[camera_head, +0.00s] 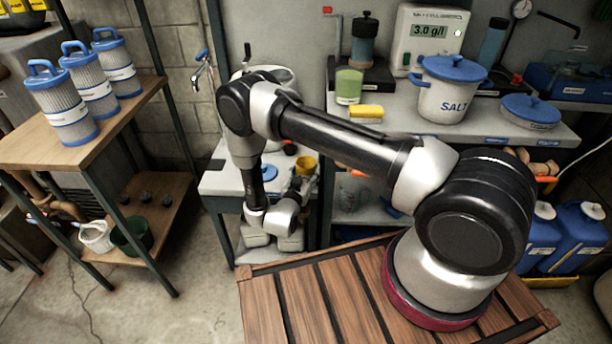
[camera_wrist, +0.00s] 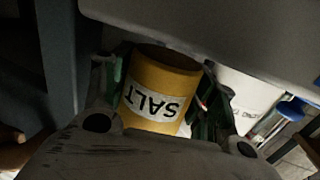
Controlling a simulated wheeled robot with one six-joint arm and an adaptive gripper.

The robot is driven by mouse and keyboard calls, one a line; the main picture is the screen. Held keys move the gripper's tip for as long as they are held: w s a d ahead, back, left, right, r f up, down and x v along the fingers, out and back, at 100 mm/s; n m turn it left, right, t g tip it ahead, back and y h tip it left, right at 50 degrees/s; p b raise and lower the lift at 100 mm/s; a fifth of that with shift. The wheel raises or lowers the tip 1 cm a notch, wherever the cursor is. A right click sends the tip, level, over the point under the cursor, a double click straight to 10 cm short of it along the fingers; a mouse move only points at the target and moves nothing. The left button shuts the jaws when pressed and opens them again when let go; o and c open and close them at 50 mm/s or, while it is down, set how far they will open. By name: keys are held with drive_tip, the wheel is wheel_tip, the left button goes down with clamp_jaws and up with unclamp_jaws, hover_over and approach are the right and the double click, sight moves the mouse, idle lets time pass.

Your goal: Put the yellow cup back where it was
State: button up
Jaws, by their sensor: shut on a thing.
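The yellow cup (camera_head: 305,165) is at my gripper (camera_head: 300,183), beside the right part of the low grey bench in the head view. In the wrist view the yellow cup (camera_wrist: 163,88) fills the middle, with a white label reading SALT upside down. The dark green fingers of my gripper stand on both sides of it and are shut on it. The cup's lower part is hidden behind the gripper body. The head view does not show clearly whether the cup touches anything beneath it.
A low bench (camera_head: 216,183) with a blue-lidded item (camera_head: 264,172) is by my forearm. Filters (camera_head: 62,104) stand on the left wooden shelf.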

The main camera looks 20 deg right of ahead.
drive_tip(key=shift+f, duration=0.65)
drive_tip(key=shift+f, duration=0.15)
drive_tip(key=o, duration=1.1)
drive_tip(key=shift+c, duration=0.2)
